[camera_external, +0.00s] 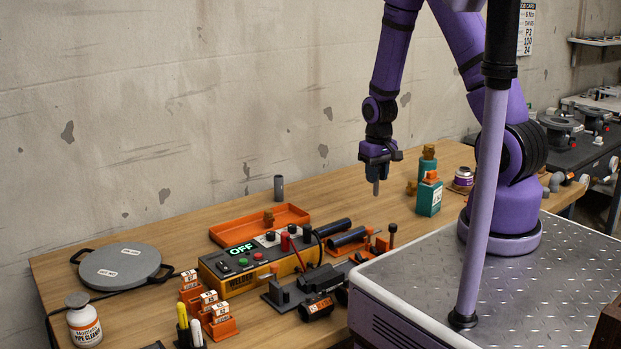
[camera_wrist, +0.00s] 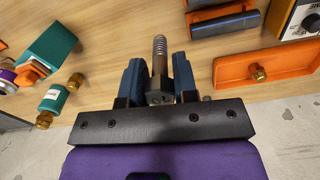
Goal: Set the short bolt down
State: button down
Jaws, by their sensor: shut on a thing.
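The short bolt (camera_wrist: 160,62) is a grey threaded bolt, seen in the wrist view between the two blue fingers of my gripper (camera_wrist: 160,85). In the external view my gripper (camera_external: 376,160) is above the wooden workbench (camera_external: 335,197), and the bolt (camera_external: 376,188) hangs upright below it with its lower end clear of the bench top. The bolt's head is partly hidden between the fingers in both views.
An orange tray (camera_external: 226,232) with a brass fitting stands left of my gripper. Teal bottles (camera_external: 429,197) stand close on the right. A grey upright tube (camera_external: 278,188) is at the back. Bare bench lies below the gripper.

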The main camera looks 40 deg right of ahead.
notch_tip(320, 180, up, 3)
jog(key=shift+r, duration=0.15)
jog(key=w+a+n, duration=0.3)
jog(key=w+a, duration=0.1)
jog(key=a, duration=0.7)
jog(key=w+a+n, duration=0.3)
jog(key=w+a, duration=0.1)
jog(key=a, duration=0.7)
jog(key=w+a+n, duration=0.3)
jog(key=w+a, duration=0.2)
jog(key=a, duration=0.6)
jog(key=s+a+n, duration=0.2)
jog(key=s+a, duration=0.2)
jog(key=a, duration=0.6)
jog(key=s+a+n, duration=0.2)
jog(key=s+a, duration=0.2)
jog(key=a, duration=0.7)
jog(key=s+a+n, duration=0.2)
jog(key=s+a, duration=0.3)
jog(key=a, duration=0.5)
jog(key=shift+n, duration=0.3)
jog(key=f, duration=1.5)
jog(key=shift+w+a+f, duration=0.1)
jog(key=shift+w+a, duration=0.05)
jog(key=shift+a, duration=0.1)
